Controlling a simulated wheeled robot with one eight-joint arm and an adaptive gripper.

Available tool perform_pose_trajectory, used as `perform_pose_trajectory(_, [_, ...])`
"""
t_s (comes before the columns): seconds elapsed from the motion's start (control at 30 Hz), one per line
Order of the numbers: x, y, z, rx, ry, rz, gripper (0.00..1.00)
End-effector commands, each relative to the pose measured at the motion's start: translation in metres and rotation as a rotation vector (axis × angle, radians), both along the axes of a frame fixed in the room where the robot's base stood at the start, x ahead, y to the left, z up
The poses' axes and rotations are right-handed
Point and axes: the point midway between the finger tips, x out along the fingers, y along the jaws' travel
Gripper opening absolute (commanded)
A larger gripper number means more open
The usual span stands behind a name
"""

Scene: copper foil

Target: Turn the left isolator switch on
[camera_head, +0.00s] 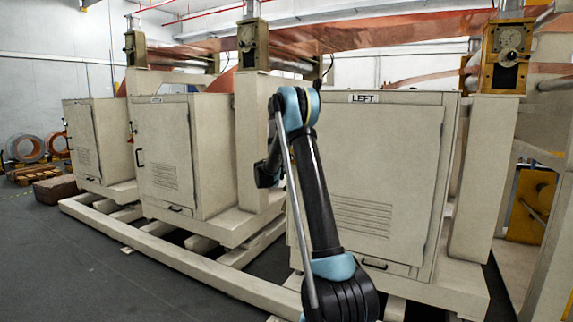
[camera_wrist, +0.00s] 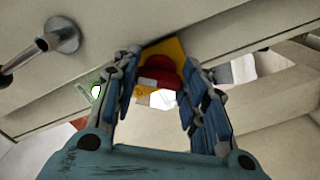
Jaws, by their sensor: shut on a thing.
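The isolator switch is a red knob (camera_wrist: 158,68) on a yellow plate (camera_wrist: 172,46), seen in the wrist view at upper centre. My gripper (camera_wrist: 162,60) has its two blue-padded fingers on either side of the red knob, shut on it. Part of the knob's sides is hidden by the fingers, and I cannot tell its exact turn angle. In the head view a cabinet (camera_head: 385,165) carries a "LEFT" label (camera_head: 364,98). My arm stands in front of its left side; the switch and gripper are hidden there.
A metal door handle (camera_wrist: 45,48) juts out at upper left in the wrist view, close to my gripper. More cabinets (camera_head: 165,150) stand to the left on a pale frame (camera_head: 190,262).

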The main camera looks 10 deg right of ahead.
Motion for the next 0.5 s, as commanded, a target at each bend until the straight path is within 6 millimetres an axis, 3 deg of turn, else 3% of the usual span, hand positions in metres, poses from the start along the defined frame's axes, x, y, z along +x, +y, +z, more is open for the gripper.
perform_pose_trajectory(0.5, [0.0005, 0.0007, -0.0028, 0.123, -0.085, 0.000, 0.16])
